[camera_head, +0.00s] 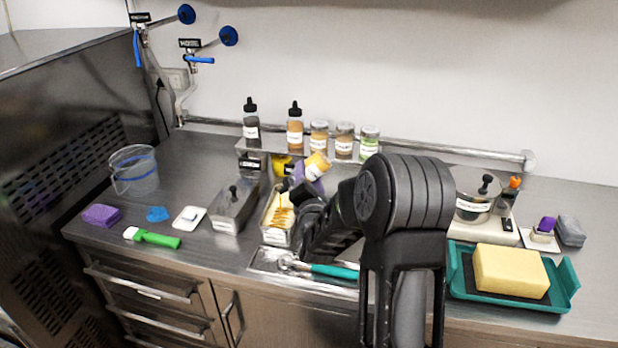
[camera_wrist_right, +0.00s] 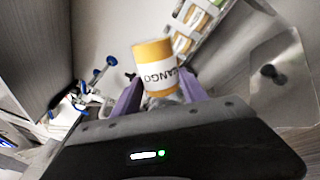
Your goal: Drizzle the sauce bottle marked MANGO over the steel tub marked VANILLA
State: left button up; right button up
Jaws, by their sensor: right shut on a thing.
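My right gripper (camera_head: 306,172) is shut on the orange sauce bottle (camera_head: 319,163), held tilted above the counter. In the right wrist view the bottle (camera_wrist_right: 152,58) sits between the purple fingers (camera_wrist_right: 158,98), and its white label shows most of the word MANGO. In the head view its lower end points down left towards an open steel tub (camera_head: 274,237). This tub holds a pale filling with orange-yellow streaks on it. Its front label is too small to read. My right arm hides the tub's right side. My left gripper is not in view.
A lidded steel tub (camera_head: 228,214) stands just left of the open tub. Sauce bottles and jars stand on a raised shelf (camera_head: 262,145) behind. A teal-handled scoop (camera_head: 335,271) lies in front.

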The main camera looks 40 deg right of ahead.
jog(key=shift+w+d, duration=0.15)
jog(key=shift+w+d+b, duration=0.25)
jog(key=shift+w+d, duration=0.35)
jog(key=shift+d, duration=0.15)
jog(key=shift+w+d+b, duration=0.2)
jog(key=shift+w+d, duration=0.35)
jog(key=shift+d, duration=0.2)
jog(key=shift+w+d, duration=0.1)
dwell(0.3)
jog(key=shift+w+d+b, duration=0.65)
jog(key=shift+w+d, duration=0.6)
jog(key=shift+d, duration=0.3)
dwell(0.3)
jog(key=m+b, duration=0.3)
jog(key=m, duration=0.1)
dwell(0.5)
jog(key=shift+r, duration=0.1)
